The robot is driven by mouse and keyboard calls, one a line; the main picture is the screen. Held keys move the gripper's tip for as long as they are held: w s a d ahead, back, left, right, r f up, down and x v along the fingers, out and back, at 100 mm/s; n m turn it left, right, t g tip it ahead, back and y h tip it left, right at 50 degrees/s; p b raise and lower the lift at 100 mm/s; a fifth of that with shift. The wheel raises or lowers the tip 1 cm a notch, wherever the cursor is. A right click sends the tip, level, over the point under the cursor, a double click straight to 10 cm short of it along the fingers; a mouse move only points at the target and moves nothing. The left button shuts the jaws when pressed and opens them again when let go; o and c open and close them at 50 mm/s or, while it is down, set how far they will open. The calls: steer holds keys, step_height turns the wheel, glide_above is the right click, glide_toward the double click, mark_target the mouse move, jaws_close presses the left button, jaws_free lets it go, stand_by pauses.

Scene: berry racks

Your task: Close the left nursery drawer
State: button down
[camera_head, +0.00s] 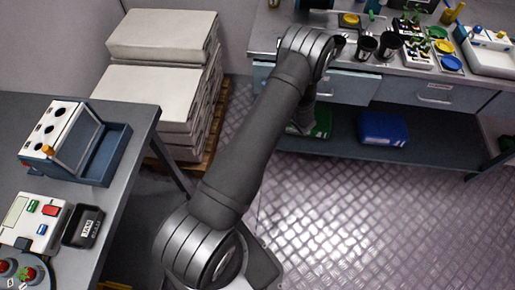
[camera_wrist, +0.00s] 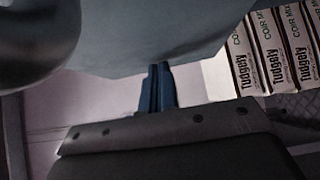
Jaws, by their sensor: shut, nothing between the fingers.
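The left nursery drawer (camera_head: 352,87) is in the bench at the upper middle of the head view. Its pale blue-grey front seems to stand out a little past the right drawer's front, but my arm covers its middle and how far it is open is hard to tell. My gripper (camera_wrist: 157,72) shows in the wrist view as two dark blue fingers shut together with nothing between them. A large pale grey surface (camera_wrist: 160,40) lies close in front of the fingertips, probably the drawer; contact cannot be told. In the head view my gripper is mostly hidden behind my arm.
The right drawer (camera_head: 435,93) looks shut. A blue bin (camera_head: 384,128) and a green bin (camera_head: 322,122) sit on the lower shelf. Pots and trays crowd the bench top. Stacked sacks (camera_head: 160,75) stand on a pallet at left, beside a side table (camera_head: 128,180). The floor at right is clear.

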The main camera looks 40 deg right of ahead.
steer(key=w+d, duration=0.3)
steer(key=shift+w+d, duration=0.1)
steer(key=shift+w+r, duration=0.1)
stand_by(0.3)
steer(key=shift+s+a, duration=0.4)
steer(key=shift+s, duration=0.05)
steer(key=s+a, duration=0.2)
steer(key=s, duration=1)
steer(key=shift+s+a, duration=0.2)
steer(key=shift+s, duration=0.05)
